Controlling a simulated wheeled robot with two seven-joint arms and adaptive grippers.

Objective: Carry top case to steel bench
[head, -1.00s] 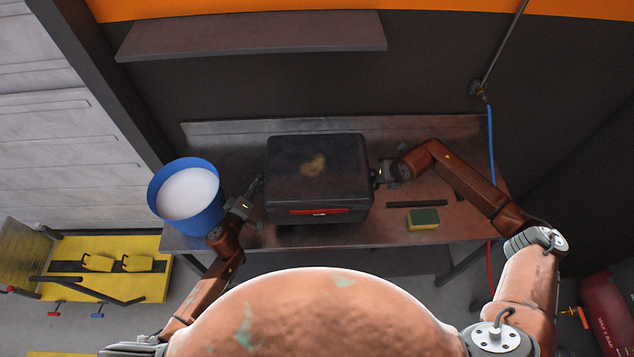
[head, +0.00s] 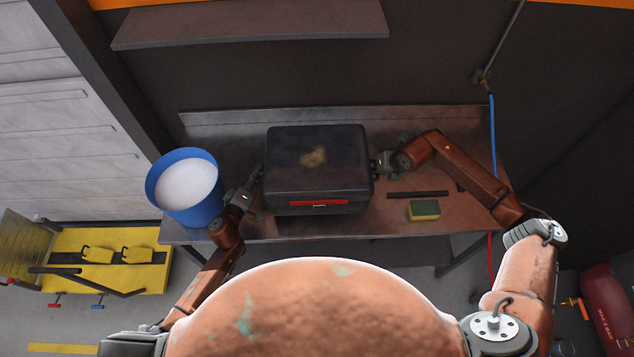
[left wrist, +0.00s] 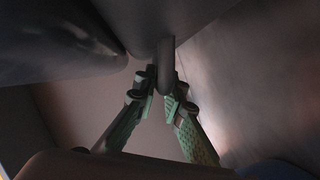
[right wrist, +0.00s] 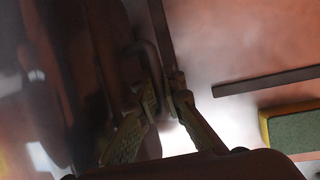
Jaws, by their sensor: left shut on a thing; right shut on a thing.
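The top case (head: 317,175) is a black box with a red strip on its front and a tan smudge on its lid. In the head view it is over the middle of the steel bench (head: 440,225); I cannot tell whether its base touches the top. My left gripper (head: 257,178) is shut on the handle at the case's left side, which shows between the fingers in the left wrist view (left wrist: 166,70). My right gripper (head: 376,166) is shut on the right-side handle, a dark loop in the right wrist view (right wrist: 150,55).
A blue bucket (head: 185,212) with pale contents stands at the bench's left end, close to my left arm. A dark flat bar (head: 417,194) and a yellow-green sponge (head: 424,210) lie right of the case. A shelf (head: 250,22) is on the wall above.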

